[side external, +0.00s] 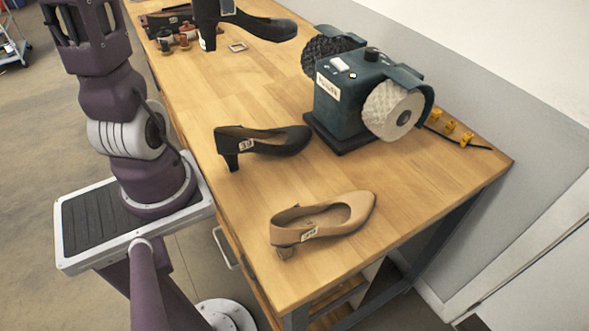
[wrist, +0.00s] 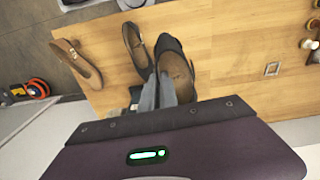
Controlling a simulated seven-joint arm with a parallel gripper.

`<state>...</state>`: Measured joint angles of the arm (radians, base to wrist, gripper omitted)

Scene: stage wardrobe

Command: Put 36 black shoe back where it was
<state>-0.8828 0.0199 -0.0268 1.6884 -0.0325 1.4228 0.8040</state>
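A black heeled shoe (side external: 262,25) is at the far end in the side external view, large and apparently raised above the table. It also shows in the wrist view (wrist: 177,70), between and beyond my grey fingers. My gripper (wrist: 157,92) appears shut on the side wall of this shoe; its number label is not readable. A second black heeled shoe (side external: 270,141) with a white label stands mid-table, and shows in the wrist view (wrist: 134,42). A tan heeled shoe (side external: 325,217) with a label stands near the table's near end.
A dark green polishing machine (side external: 345,100) with a black and a white wheel stands on the right side. Thread spools (side external: 165,42) and a square buckle (side external: 237,47) lie at the far end. Yellow pieces (side external: 449,126) lie near the right edge. Bare wood (side external: 195,95) is free between.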

